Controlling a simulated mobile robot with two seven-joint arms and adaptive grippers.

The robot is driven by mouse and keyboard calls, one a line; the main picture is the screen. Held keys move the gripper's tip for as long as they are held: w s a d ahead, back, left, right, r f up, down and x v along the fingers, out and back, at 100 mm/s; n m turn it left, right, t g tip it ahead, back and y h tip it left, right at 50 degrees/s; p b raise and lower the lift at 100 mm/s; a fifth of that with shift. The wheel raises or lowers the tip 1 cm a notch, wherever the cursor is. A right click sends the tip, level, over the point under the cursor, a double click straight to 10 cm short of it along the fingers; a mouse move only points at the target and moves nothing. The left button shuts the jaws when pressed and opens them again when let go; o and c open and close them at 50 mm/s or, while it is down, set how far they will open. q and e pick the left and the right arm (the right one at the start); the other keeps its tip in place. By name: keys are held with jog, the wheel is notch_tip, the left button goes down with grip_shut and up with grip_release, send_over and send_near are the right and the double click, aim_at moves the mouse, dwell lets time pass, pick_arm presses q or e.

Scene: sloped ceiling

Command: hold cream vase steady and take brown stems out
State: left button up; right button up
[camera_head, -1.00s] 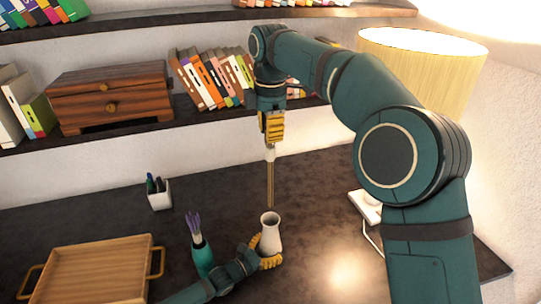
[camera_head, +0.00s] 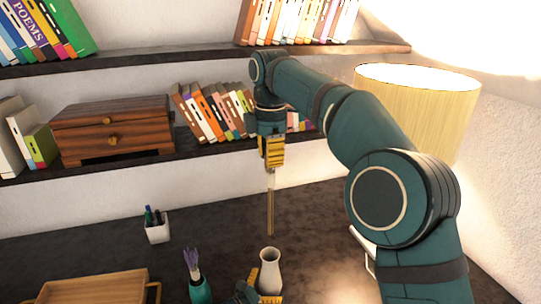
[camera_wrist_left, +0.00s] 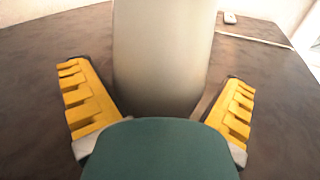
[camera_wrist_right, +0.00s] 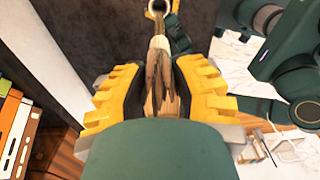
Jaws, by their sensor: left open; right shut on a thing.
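The cream vase (camera_head: 270,272) stands upright on the dark desk, low in the head view. My left gripper (camera_head: 261,291) is open, with its yellow fingers on either side of the vase. In the left wrist view the vase (camera_wrist_left: 162,55) stands between the spread fingers, with gaps visible. My right gripper (camera_head: 273,162) is shut on the brown stems (camera_head: 270,210), which hang straight down with their lower end just above the vase mouth. The stems (camera_wrist_right: 160,80) also show between the fingers in the right wrist view, with the vase mouth (camera_wrist_right: 158,8) beyond them.
A teal vase with purple flowers (camera_head: 193,264) stands left of the cream vase. A white pen cup (camera_head: 157,231) and a wooden tray (camera_head: 95,288) are further left. Behind are shelves with books (camera_head: 215,110) and a wooden drawer box (camera_head: 112,125). A lamp (camera_head: 420,105) is at right.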

pick_arm(q)
jog(key=v, duration=1)
jog(key=shift+s+a, duration=0.15)
jog(key=shift+a, duration=0.1)
jog(key=shift+s+a, duration=0.45)
jog(key=shift+a, duration=0.05)
jog(key=shift+s, duration=0.1)
